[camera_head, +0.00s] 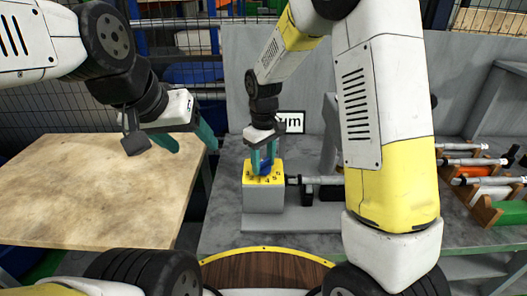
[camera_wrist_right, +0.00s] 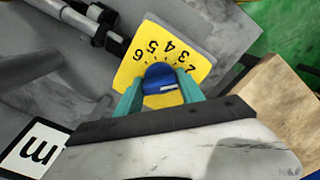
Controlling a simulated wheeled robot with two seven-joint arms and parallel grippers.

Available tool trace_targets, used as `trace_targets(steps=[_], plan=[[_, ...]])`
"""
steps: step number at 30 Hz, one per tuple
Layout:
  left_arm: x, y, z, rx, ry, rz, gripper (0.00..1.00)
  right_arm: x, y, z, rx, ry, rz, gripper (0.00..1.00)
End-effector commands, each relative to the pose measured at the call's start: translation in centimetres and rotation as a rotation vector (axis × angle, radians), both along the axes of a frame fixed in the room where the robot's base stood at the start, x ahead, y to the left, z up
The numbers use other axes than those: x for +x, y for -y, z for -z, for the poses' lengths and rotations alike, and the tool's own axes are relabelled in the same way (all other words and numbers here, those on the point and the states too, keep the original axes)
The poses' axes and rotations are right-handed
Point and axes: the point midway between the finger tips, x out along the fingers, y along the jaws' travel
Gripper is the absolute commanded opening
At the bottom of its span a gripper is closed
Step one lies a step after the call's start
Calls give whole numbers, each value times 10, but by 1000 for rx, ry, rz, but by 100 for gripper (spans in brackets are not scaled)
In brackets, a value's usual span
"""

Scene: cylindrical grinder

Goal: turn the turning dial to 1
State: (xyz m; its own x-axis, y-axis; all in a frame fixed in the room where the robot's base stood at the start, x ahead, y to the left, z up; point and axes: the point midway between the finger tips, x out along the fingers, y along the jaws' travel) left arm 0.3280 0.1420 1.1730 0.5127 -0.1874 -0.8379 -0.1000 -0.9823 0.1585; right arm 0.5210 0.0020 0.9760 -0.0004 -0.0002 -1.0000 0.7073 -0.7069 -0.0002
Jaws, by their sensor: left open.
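The turning dial is a blue knob (camera_wrist_right: 163,86) on a yellow plate (camera_wrist_right: 196,63) with black numbers; 2 to 6 are readable in the right wrist view, and 1 is not visible. The knob has a white mark on its lower side; I cannot tell which number it is set to. In the head view the yellow plate (camera_head: 276,180) tops a grey box. My right gripper (camera_wrist_right: 160,76) points down with its teal fingers on opposite sides of the knob, seemingly touching it. My left gripper (camera_head: 190,146) is open and empty, above the wooden tabletop's right side.
A wooden tabletop (camera_head: 85,190) lies at left, clear. A grey machine bed (camera_head: 232,215) carries the dial box, with a metal shaft (camera_head: 320,181) to its right. A rack with several cylindrical parts (camera_head: 490,180) stands at far right. A sign (camera_head: 291,122) stands behind the dial.

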Motion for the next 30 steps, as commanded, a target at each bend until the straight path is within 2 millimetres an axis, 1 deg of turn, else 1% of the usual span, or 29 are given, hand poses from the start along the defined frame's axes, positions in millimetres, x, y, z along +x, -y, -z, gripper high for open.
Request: trace_targets(steps=[1, 3, 8, 14, 30], plan=[[0, 0, 0, 0, 0, 0, 65, 0, 0, 0, 0, 0, 0, 18], [0, 0, 0, 0, 0, 0, 65, 0, 0, 0, 0, 0, 0, 5], [0, 0, 0, 0, 0, 0, 65, 0, 0, 0, 1, 1, 10, 5], [0, 0, 0, 0, 0, 0, 65, 0, 0, -1, 0, 1, 77, 5], [0, 0, 0, 0, 0, 0, 65, 0, 0, -1, 1, 2, 428, 5]])
